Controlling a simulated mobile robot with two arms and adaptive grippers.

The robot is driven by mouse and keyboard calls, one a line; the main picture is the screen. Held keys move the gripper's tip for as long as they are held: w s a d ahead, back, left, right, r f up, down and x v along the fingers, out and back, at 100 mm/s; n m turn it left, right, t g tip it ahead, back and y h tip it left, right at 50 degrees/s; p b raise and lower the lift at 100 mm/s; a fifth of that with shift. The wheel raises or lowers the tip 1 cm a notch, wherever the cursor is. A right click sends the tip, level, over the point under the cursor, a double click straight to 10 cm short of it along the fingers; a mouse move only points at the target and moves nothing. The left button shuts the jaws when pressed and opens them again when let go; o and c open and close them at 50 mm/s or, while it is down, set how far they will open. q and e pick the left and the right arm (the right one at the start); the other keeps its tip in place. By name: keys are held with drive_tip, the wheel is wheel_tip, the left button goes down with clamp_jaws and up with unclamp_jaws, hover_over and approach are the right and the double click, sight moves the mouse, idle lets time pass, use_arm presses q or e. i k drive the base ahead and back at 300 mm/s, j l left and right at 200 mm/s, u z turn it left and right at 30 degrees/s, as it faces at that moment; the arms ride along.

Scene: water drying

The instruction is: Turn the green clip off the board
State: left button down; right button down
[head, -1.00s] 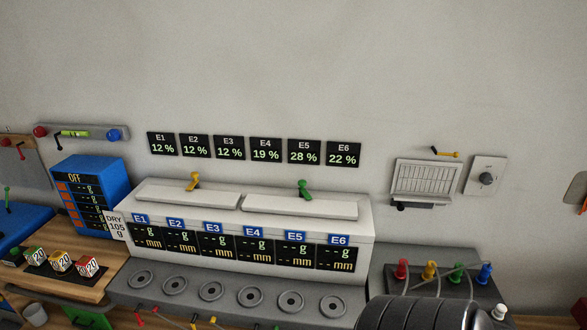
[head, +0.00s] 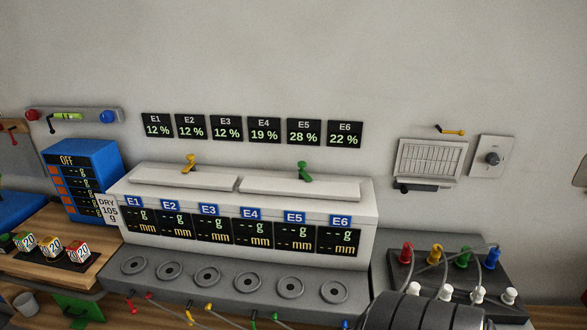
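A green clip (head: 462,258) stands upright on a dark board (head: 404,258) at the lower right. A red clip (head: 406,253), a yellow clip (head: 434,254) and a blue clip (head: 492,257) stand in the same row. White pegs (head: 479,295) stand in front of them, with grey leads between. A dark ribbed part of my own arm covers the board's front left. Neither gripper shows, so their distance from the green clip cannot be told.
A long white cabinet (head: 245,209) with E1 to E6 displays fills the middle; a green lever (head: 304,171) and a yellow lever (head: 188,163) stand on it. Round grey pads (head: 207,277) lie in front. A vent (head: 430,162) and a dial plate (head: 492,157) are on the wall.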

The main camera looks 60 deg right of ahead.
sight(302, 164)
drive_tip(key=z, duration=1.8)
drive_tip(key=i+l, duration=0.2)
drive_tip(key=l, duration=0.15)
drive_tip(key=i+l, duration=0.15)
drive_tip(key=l, duration=0.25)
